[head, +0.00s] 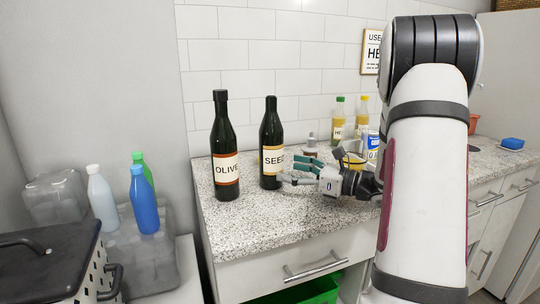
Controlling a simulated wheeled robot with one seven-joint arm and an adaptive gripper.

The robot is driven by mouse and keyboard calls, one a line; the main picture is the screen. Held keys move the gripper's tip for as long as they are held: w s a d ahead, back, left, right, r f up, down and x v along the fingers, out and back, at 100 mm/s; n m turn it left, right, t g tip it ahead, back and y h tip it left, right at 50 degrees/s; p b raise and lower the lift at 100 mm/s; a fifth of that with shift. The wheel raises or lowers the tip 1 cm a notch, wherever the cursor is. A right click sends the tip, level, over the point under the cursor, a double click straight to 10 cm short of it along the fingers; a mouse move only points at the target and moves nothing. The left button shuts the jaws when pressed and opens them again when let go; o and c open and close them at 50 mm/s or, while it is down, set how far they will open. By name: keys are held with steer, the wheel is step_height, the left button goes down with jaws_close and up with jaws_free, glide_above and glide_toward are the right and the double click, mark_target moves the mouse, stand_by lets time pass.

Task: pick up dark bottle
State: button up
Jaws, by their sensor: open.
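Two dark bottles stand upright on the speckled counter (245,217) in the head view. One dark bottle labelled OLIVE (226,140) stands at the left. The other dark bottle, with a label reading SEE and cut off at its edge (270,135), stands to its right and a little farther back. My gripper (288,171) is open, with teal and grey fingers pointing left. Its fingertips are right beside the lower part of the SEE bottle. I cannot tell whether they touch it. The gripper holds nothing that I can see.
Behind my gripper stand yellowish bottles (338,122), a small clear bottle (311,142) and a blue-and-white can (371,144). At the left, blue (143,203), white and green bottles stand by clear bins and a dark-lidded basket (45,250). The counter's front left is clear.

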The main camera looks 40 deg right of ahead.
mark_target(271, 164)
steer(key=shift+a+b+x, duration=0.15)
steer(key=shift+b+x, duration=0.2)
steer(key=shift+x, duration=1.2)
steer(key=shift+a+b+x, duration=0.15)
steer(key=shift+b+x, duration=0.15)
steer(key=shift+x, duration=1.25)
steer(key=shift+s+r, duration=0.1)
steer(key=shift+r, duration=0.05)
steer(key=c, duration=1.4)
